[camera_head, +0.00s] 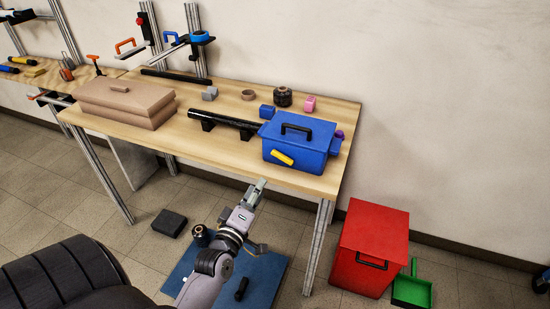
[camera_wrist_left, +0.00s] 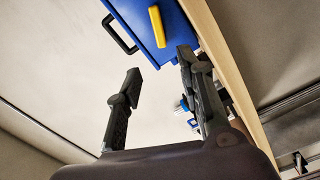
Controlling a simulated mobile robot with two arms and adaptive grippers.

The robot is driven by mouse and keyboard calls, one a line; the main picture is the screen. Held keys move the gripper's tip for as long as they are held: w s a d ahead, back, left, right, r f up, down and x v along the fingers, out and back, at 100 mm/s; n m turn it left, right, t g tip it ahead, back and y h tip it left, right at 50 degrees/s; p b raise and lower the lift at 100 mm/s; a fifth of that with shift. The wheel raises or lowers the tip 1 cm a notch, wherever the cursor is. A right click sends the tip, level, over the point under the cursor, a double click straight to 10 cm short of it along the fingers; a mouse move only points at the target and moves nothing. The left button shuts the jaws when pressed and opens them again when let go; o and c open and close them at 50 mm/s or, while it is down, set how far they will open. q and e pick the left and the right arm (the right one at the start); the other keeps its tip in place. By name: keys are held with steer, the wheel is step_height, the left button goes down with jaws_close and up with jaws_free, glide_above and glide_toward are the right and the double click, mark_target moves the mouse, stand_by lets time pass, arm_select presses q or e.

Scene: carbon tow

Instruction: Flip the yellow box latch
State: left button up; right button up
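The yellow latch (camera_head: 282,158) is a short bar, slightly slanted, on the front face of the blue box (camera_head: 316,155). The closed box has a black handle on its lid and stands at the table's front right corner. My left gripper (camera_head: 258,187) is just below and left of the latch, in front of the table edge, apart from it. In the left wrist view my left gripper (camera_wrist_left: 160,68) has its two fingers spread with nothing between them. The yellow latch (camera_wrist_left: 157,27) shows ahead of them on the blue box (camera_wrist_left: 138,14). My right gripper is not in view.
The wooden table (camera_head: 225,150) also holds a black tube (camera_head: 225,124), a brown case (camera_head: 125,100) and small parts behind the box. A red box (camera_head: 370,245) and a green dustpan (camera_head: 412,290) are on the floor at right. Tiled floor in front of the table is partly free.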

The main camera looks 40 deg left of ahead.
mark_target(277, 157)
arm_select(q)
steer(key=p+x, duration=0.1)
steer(key=x, duration=1.2)
steer(key=shift+w, duration=0.4)
steer(key=shift+c, duration=0.6)
jaws_close()
